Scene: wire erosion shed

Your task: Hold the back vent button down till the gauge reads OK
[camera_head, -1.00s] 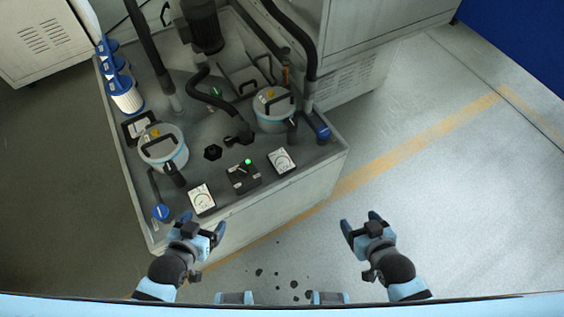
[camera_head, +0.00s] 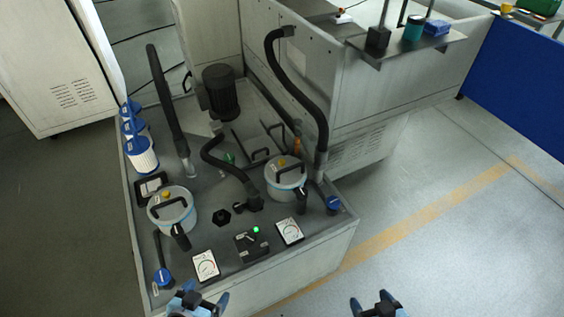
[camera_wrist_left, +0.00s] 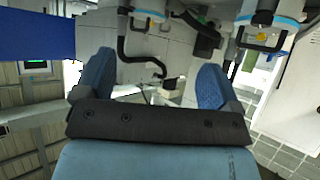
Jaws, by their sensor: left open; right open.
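Two pale round canisters with dark handles stand on the grey machine top: a left one (camera_head: 160,219) and a right one (camera_head: 271,188), farther back. Each lid has a yellow button, left (camera_head: 166,194) and right (camera_head: 282,163). White dial gauges sit at the front, left (camera_head: 206,266) and right (camera_head: 290,231); their readings are too small to tell. My left gripper (camera_head: 205,293) is open and empty at the machine's front edge. In the left wrist view its fingers (camera_wrist_left: 153,85) are apart. My right gripper (camera_head: 377,303) is open and empty, right of the machine.
A black switch box (camera_head: 251,244) with a lit green lamp stands between the front gauges. Black hoses (camera_head: 300,75), a motor (camera_head: 220,92) and blue valve knobs (camera_head: 334,205) crowd the top. The floor (camera_head: 440,240) to the right is clear.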

